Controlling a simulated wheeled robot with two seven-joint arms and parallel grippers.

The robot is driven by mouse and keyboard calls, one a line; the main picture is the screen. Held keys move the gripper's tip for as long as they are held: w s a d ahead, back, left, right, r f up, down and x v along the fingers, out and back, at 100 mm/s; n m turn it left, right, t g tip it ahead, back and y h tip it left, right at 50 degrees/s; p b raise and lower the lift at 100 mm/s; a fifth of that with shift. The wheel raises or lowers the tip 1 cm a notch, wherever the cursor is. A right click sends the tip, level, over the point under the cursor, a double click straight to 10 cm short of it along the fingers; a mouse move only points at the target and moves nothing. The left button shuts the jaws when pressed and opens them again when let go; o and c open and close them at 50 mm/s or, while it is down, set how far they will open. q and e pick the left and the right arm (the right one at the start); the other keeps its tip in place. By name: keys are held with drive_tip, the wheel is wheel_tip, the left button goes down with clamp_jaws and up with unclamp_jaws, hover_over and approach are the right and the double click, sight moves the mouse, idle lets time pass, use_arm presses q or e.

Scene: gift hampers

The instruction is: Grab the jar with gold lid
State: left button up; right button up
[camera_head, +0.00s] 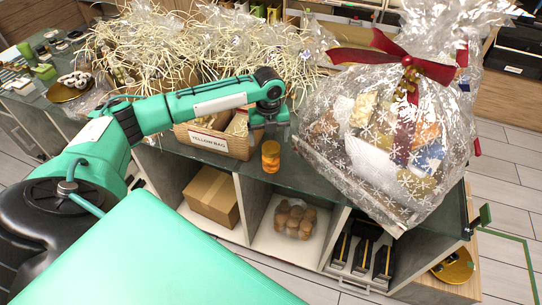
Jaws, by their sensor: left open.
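A small amber jar (270,157) stands on the dark glass counter near its front edge; its top looks golden-orange, but the lid is hard to make out. My left gripper (270,124), at the end of the green arm coming in from the left, is open just above and behind the jar, pointing down. I see no grip on the jar, and whether the fingers touch it cannot be told. My right gripper is not in view.
A wicker basket labelled "YELLOW BAG" (222,140) stands left of the jar. A large wrapped hamper with a red bow (385,130) stands to the right. Straw-filled hampers (165,50) line the back. Shelves below hold a cardboard box (211,196) and a bag of brown items (295,218).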

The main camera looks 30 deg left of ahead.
sight(271, 147)
use_arm(q)
wheel_tip(271, 147, down, 3)
drive_tip(key=shift+r, duration=0.1)
drive_tip(key=f, duration=0.1)
drive_tip(key=f+p, duration=0.1)
drive_tip(key=f, duration=0.1)
drive_tip(key=f+p, duration=0.1)
drive_tip(key=shift+w+d+f, duration=0.1)
drive_tip(key=shift+d+f, duration=0.05)
drive_tip(key=shift+d, duration=0.2)
drive_tip(key=shift+f, duration=0.5)
drive_tip(key=c, duration=1)
drive_tip(key=shift+c, duration=1.4)
drive_tip(key=shift+w, duration=0.1)
